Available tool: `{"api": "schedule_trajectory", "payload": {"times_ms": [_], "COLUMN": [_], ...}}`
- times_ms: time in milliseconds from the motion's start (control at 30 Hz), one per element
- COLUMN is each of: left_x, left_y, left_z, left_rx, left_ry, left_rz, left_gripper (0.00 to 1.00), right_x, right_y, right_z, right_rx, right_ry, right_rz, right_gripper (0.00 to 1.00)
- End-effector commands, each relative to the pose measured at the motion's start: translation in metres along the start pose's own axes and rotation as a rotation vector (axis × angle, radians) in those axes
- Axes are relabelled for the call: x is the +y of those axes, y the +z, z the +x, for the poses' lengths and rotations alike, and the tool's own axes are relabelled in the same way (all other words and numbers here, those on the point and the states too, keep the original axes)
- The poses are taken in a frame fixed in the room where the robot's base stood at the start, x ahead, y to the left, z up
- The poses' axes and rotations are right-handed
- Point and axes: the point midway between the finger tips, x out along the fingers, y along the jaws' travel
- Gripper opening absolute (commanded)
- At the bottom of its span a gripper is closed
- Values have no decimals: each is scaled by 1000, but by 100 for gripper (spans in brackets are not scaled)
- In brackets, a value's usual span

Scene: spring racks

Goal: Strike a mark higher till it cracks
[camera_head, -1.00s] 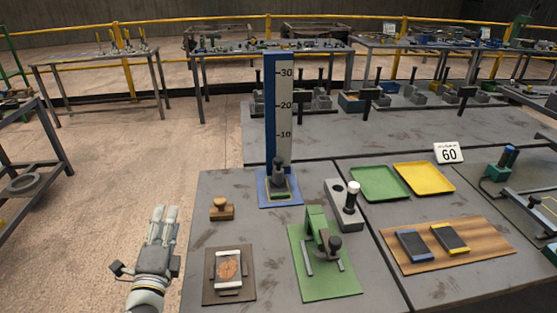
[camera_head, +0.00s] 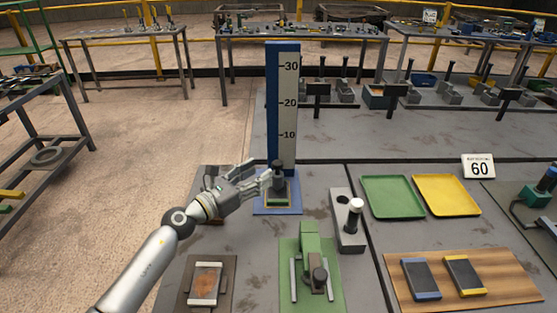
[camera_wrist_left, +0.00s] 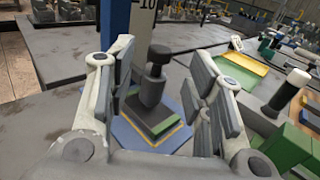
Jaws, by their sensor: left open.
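A tall blue post with a white scale (camera_head: 287,105) marked 10, 20 and 30 stands upright on a blue base (camera_head: 290,207). A dark knobbed weight (camera_head: 279,183) stands at the foot of the scale; in the left wrist view the weight (camera_wrist_left: 152,88) is upright over a green block (camera_wrist_left: 150,118) on the base. My left gripper (camera_head: 264,178) is open, just left of the weight. In the left wrist view its fingers (camera_wrist_left: 162,80) stand apart either side of the weight, with gaps visible. No crack can be made out. My right gripper is out of view.
A framed brown plate (camera_head: 206,283) lies in front. Green (camera_head: 392,197) and yellow (camera_head: 446,195) trays and a "60" sign (camera_head: 479,167) are to the right.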

Motion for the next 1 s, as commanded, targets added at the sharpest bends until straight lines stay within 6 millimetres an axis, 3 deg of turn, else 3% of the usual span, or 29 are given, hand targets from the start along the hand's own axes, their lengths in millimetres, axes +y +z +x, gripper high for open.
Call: {"api": "schedule_trajectory", "payload": {"times_ms": [67,167,400,567,833,1000], "left_x": [-1,-1,-1,-1,-1,-1], "left_y": [2,1,1,0,1,0], "left_z": [18,36,66,73,74,74], "left_rx": [-3,-3,-3,-2,-2,-2], "left_ry": [-1,0,0,0,0,0], "left_rz": [-4,-5,-5,-3,-3,-3], "left_gripper": [47,47,47,47,47,28], "right_x": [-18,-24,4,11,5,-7], "right_y": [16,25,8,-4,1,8], "right_z": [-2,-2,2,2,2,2], "right_rx": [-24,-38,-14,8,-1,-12], "right_ry": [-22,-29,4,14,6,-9], "right_rz": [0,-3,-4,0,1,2], "right_gripper": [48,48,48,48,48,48]}}
